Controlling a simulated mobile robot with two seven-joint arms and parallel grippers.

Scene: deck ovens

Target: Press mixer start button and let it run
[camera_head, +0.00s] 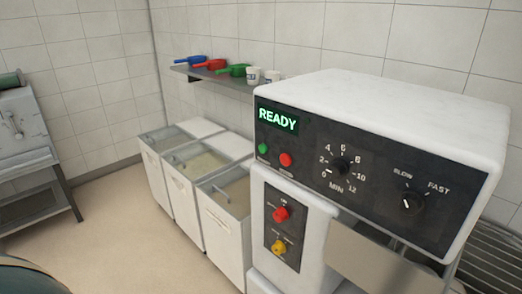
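The mixer (400,105) fills the right side of the head view, with a white top and a dark control panel (330,185). Its display (277,119) reads READY in green. Below the display are a small green button (263,148) and a red button (286,159). A timer knob (340,165) marked MIN and a speed knob (412,203) marked SLOW and FAST sit to the right. Neither of my grippers is in view.
Several white bins (173,198) with partly open lids stand along the wall. A shelf (226,80) above holds coloured scoops and white cups. A metal stand (30,145) is at the far left. The floor (125,240) between it and the bins is clear.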

